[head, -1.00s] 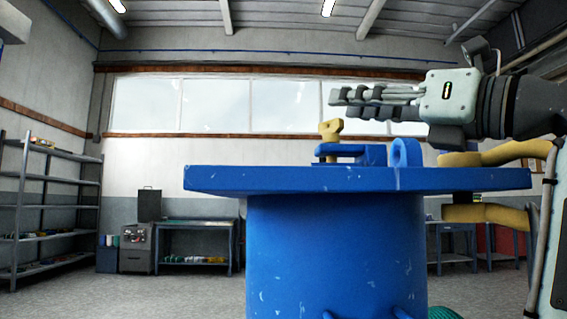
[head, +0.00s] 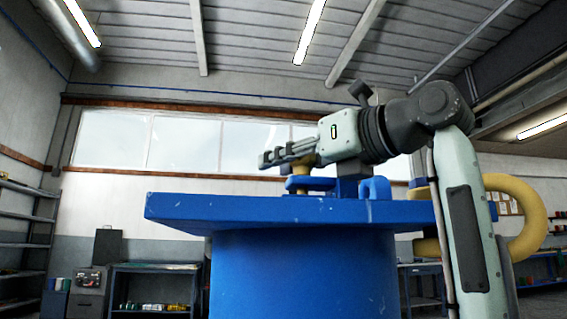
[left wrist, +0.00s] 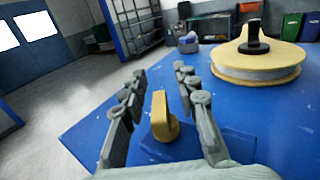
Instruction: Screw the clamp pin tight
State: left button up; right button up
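The yellow clamp pin (head: 299,184) stands upright on a low blue bracket (head: 322,184) on top of the blue platform (head: 250,207). My left gripper (head: 272,158) reaches over it from the right, hiding much of the pin's head in the head view. In the left wrist view the pin's flat yellow head (left wrist: 160,117) lies between the two fingers of my left gripper (left wrist: 162,80). The fingers are apart, with a gap visible on each side of the head. My right gripper is in neither view.
A blue lug (head: 376,188) stands right of the bracket. In the left wrist view a yellow-topped round drum (left wrist: 258,62) with a dark knob and a small grey-blue piece (left wrist: 188,43) sit on the platform. A thick yellow ring (head: 530,215) is at the right.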

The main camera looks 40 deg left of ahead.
pick_arm(q)
jog(key=shift+c, duration=0.6)
grip_shut()
jog(key=shift+t, duration=0.3)
